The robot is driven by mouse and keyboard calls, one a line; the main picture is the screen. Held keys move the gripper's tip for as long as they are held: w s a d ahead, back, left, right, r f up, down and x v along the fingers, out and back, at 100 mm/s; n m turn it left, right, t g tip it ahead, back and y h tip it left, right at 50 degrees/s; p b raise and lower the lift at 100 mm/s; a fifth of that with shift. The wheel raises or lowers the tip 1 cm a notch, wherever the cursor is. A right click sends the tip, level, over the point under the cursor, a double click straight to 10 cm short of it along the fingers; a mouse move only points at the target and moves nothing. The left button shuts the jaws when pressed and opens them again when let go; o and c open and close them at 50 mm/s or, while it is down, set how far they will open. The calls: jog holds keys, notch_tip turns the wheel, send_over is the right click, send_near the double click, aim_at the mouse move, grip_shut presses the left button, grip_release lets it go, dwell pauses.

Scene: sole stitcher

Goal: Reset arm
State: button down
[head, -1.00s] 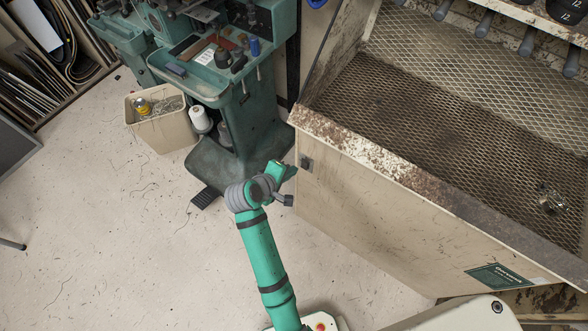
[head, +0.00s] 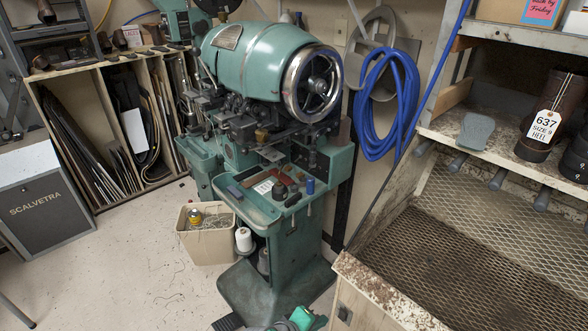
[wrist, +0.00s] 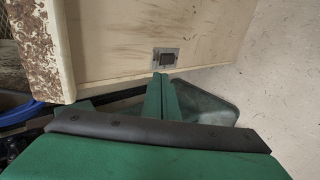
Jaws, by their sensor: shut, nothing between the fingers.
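My gripper (wrist: 160,82) shows in the wrist view as two green fingers pressed together, with nothing between them. It points toward the beige bench front (wrist: 140,35), where a small dark latch or switch (wrist: 167,58) sits just beyond the fingertips. I cannot tell whether the fingers touch the bench; they look apart from it. In the head view only a small green piece of my arm shows at the bottom edge, and most of the arm is out of the picture.
A teal sole stitcher (head: 262,65) stands in the middle, with a small tool tray (head: 262,205) and a waste bin (head: 205,245) beside it. A rusty mesh bench (head: 400,300) is at right, under shelves. A blue hose (head: 383,100) hangs behind. Open floor (head: 120,270) lies at left.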

jog(key=s+a+f+t+y, duration=0.2)
jog(key=s+a+f+y, duration=0.15)
jog(key=s, duration=0.35)
jog(key=s+a+f+t+y, duration=0.2)
jog(key=s+a+f+t, duration=0.15)
jog(key=s, duration=0.35)
jog(key=s+a+r+m+t+y, duration=0.2)
jog(key=s+r+m, duration=0.5)
jog(key=s+r, duration=0.6)
jog(key=s+a+t, duration=0.1)
jog(key=s+t, duration=0.1)
jog(key=s, duration=0.1)
jog(key=shift+s+a, duration=0.15)
jog(key=shift+a, duration=0.05)
